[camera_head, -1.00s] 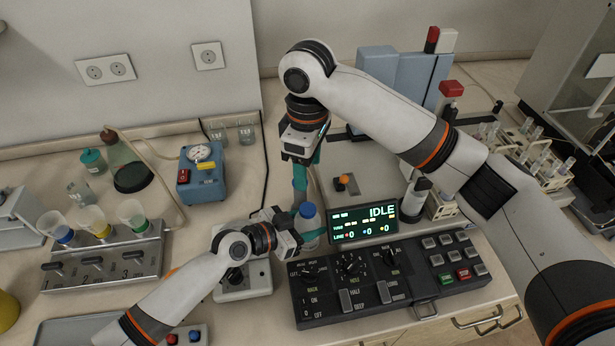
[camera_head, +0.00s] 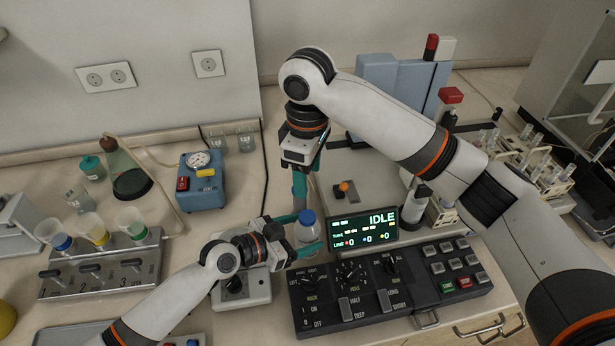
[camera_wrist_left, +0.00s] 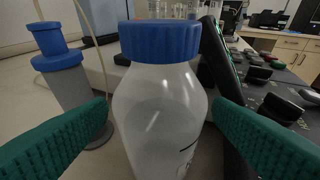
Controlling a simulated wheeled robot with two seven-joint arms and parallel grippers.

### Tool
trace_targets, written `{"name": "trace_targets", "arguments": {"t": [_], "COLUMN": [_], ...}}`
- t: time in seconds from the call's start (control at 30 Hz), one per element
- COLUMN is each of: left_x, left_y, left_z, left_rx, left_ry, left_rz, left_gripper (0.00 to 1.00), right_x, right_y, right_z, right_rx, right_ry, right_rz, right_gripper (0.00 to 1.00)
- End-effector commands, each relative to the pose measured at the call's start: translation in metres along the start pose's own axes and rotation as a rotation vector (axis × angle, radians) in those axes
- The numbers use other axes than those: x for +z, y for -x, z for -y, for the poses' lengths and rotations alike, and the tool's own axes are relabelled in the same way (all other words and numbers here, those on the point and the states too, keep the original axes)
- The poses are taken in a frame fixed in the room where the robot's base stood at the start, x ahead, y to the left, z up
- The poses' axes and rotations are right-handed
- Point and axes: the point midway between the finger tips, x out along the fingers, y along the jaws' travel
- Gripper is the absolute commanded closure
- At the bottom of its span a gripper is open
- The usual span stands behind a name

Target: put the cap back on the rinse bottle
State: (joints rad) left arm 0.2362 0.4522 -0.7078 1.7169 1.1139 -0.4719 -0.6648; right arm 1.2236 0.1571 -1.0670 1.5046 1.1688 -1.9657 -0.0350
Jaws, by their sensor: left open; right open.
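The rinse bottle (camera_head: 303,233) is a translucent white bottle standing upright beside the control panel. Its blue cap (camera_head: 306,216) sits level on the neck. The bottle (camera_wrist_left: 160,115) and cap (camera_wrist_left: 160,40) also fill the middle of the left wrist view. My left gripper (camera_head: 303,232) is open, with one teal finger on each side of the bottle; a gap shows beside the bottle at the left finger, and contact at the right finger is unclear. My right gripper (camera_head: 299,192) points down just behind and above the cap, open; its fingertips are partly hidden and hold nothing visible.
The control panel (camera_head: 390,292) and its lit IDLE screen (camera_head: 363,231) stand close right of the bottle. A grey cylinder with a blue stepped top (camera_wrist_left: 68,80) stands left in the wrist view. A pump (camera_head: 202,182) and a three-lever stand (camera_head: 100,270) are further left.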

Motion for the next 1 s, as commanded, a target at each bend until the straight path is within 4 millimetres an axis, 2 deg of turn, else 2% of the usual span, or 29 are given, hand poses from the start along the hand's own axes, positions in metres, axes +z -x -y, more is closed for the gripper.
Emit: {"name": "trace_targets", "arguments": {"t": [0.2,0.4,0.6,1.0], "left_x": [-0.004,-0.003,-0.001,0.000], "left_y": [0.048,0.082,0.097,0.098], "left_z": [0.000,-0.001,0.000,0.000], "left_rx": [0.001,0.002,0.000,0.000], "left_ry": [-0.003,-0.002,-0.001,0.000], "left_rz": [-0.003,-0.002,-0.001,0.001], "left_gripper": [0.25,0.25,0.25,0.25], "right_x": [0.000,0.000,0.000,0.000], "right_y": [-0.014,-0.023,-0.026,-0.025], "right_z": [0.000,0.000,0.000,0.000], "right_rx": [0.000,0.000,0.000,0.000], "right_ry": [0.000,0.000,0.000,0.000], "right_rz": [0.000,0.000,0.000,0.000], "right_gripper": [0.42,0.42,0.42,0.42]}}
